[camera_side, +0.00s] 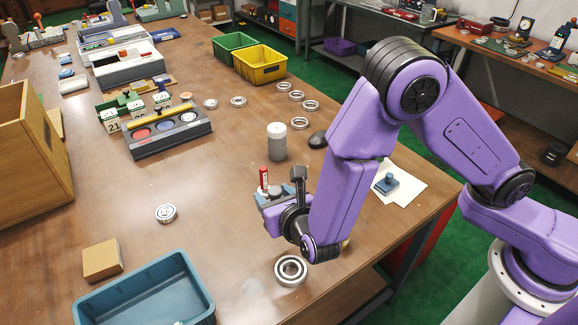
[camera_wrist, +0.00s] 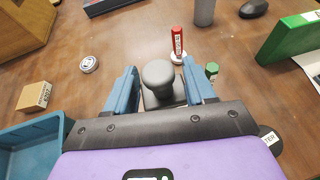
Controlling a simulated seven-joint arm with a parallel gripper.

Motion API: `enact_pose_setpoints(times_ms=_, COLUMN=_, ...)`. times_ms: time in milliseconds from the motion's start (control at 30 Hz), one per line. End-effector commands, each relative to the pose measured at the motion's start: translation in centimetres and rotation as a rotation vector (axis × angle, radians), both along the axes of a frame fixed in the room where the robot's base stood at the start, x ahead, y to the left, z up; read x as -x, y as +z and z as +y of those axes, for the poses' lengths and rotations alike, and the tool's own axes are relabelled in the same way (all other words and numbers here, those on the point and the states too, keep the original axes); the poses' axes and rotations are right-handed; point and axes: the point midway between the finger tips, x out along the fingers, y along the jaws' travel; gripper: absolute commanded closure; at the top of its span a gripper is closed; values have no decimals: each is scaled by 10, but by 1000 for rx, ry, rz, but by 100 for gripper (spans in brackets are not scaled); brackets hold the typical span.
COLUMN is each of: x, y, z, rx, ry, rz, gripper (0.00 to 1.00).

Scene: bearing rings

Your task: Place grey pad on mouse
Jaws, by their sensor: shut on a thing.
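I cannot tell whether this block is the grey pad, and no other clear grey pad shows. The dark mouse (camera_side: 318,140) lies on the table beyond the gripper; it also shows at the top right of the wrist view (camera_wrist: 253,9). Nothing is seen on it.
A red marker-like stick (camera_wrist: 177,42) stands close beyond my gripper. A grey cylinder (camera_side: 277,142) stands left of the mouse. A bearing ring (camera_side: 281,273) lies in front; a blue bin (camera_side: 84,313) and cardboard box (camera_side: 102,260) are left. A blue stamp (camera_side: 387,184) sits on paper.

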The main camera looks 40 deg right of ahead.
Motion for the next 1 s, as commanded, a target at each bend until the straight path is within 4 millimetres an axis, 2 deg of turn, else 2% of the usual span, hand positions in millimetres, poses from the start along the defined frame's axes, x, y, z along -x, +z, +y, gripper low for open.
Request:
enact_pose_setpoints(times_ms=200, x=-54, y=9, z=-75, rx=-2, ry=-206, rz=0, gripper=77)
enact_pose_setpoints(times_ms=400, x=-93, y=18, z=-160, rx=-3, ry=-405, rz=1, gripper=77)
enact_pose_setpoints(times_ms=600, x=-114, y=27, z=-246, rx=-2, ry=-588, rz=1, gripper=77)
enact_pose_setpoints(times_ms=700, x=-118, y=30, z=-280, rx=-1, ry=-658, rz=0, gripper=77)
enact_pose_setpoints(times_ms=833, x=-120, y=34, z=-311, rx=-1, ry=-721, rz=0, gripper=77)
enact_pose_setpoints(times_ms=1000, x=-123, y=34, z=-329, rx=0, ry=-755, rz=1, gripper=77)
